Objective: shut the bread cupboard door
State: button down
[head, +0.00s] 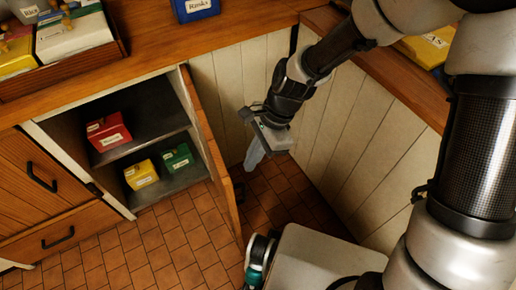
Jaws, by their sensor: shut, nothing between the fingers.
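The bread cupboard (125,104) is below the counter at the left, and its inside is in plain view. Its wooden door (212,150) stands wide open, seen nearly edge-on, hinged at the cupboard's right side and reaching out over the floor. My gripper (254,160) points down to the right of the door, on its outer side, with a gap between them. The fingers are shut and empty. The door's outer face is mostly hidden from this view.
Inside the cupboard are a red box (108,132) on the shelf and yellow (141,174) and green (178,158) boxes below. A wooden counter (150,45) runs above. White plank panels (355,125) close in the corner at the right. The tiled floor (150,247) before the cupboard is clear.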

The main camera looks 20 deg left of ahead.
jog(key=shift+s+a+f+b, duration=0.2)
jog(key=shift+s+a+f, duration=0.2)
jog(key=shift+s+a, duration=0.25)
jog(key=shift+s+a+f+b, duration=0.15)
jog(key=shift+s+a+f, duration=0.2)
jog(key=shift+s+a, duration=0.25)
jog(key=shift+s+a+r, duration=0.1)
jog(key=shift+s+a, duration=0.2)
jog(key=shift+a, duration=0.1)
